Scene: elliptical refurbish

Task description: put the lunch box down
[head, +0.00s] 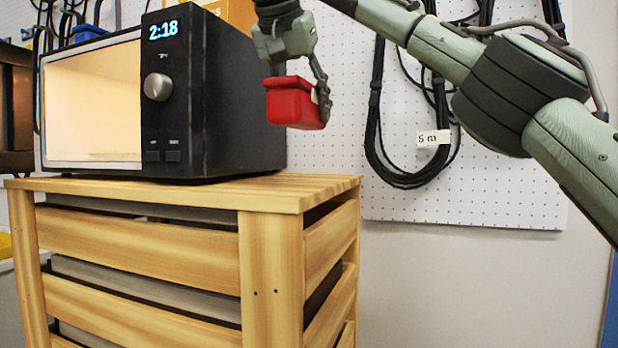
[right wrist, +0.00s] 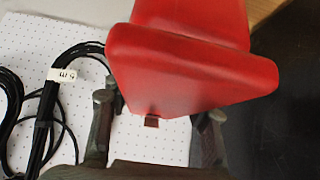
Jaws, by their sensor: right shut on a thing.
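The red lunch box (head: 290,103) is held in the air by my right gripper (head: 322,98), beside the right side of the microwave (head: 222,95) and above the right end of the wooden cabinet top (head: 300,190). In the right wrist view the lunch box (right wrist: 190,60) fills the upper middle, and the two fingers of my right gripper (right wrist: 158,112) reach its near end. The microwave's lit cavity shows at its front and its display reads 2:18. My left gripper is not in view.
A white pegboard (head: 500,180) with black cables (head: 375,130) and a "5 m" tag stands behind. An orange box (head: 232,12) and a blue item (head: 90,32) are at the back. Little bare cabinet top shows right of the microwave.

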